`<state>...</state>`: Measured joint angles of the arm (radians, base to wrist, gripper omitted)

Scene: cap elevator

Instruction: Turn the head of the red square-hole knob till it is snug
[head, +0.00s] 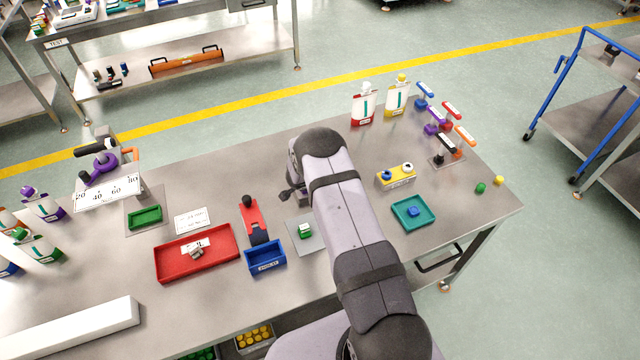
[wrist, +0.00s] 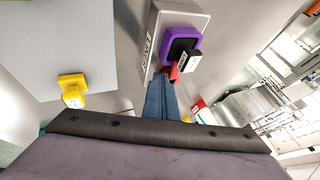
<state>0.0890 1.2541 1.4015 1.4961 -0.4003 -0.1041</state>
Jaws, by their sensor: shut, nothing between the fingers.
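In the wrist view my gripper (wrist: 166,84) shows as narrow blue fingers close together, shut and empty. A small red piece (wrist: 173,73) shows at the fingertips, beside a black part with a white label (wrist: 190,62) in front of a purple square frame (wrist: 180,41). I cannot tell whether the red piece is the red knob's head, or whether my fingers touch it. The square hole is not visible. In the head view my arm hides the fingertips. A red bar-shaped head (head: 452,109) stands among several coloured ones at the table's back right.
A yellow labelled part (wrist: 72,90) is at left in the wrist view. On the table are a red tray (head: 160,271), a blue bin (head: 266,268), a teal tray (head: 398,217) and a yellow block (head: 397,182). White-labelled bottles (head: 363,104) stand at the back.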

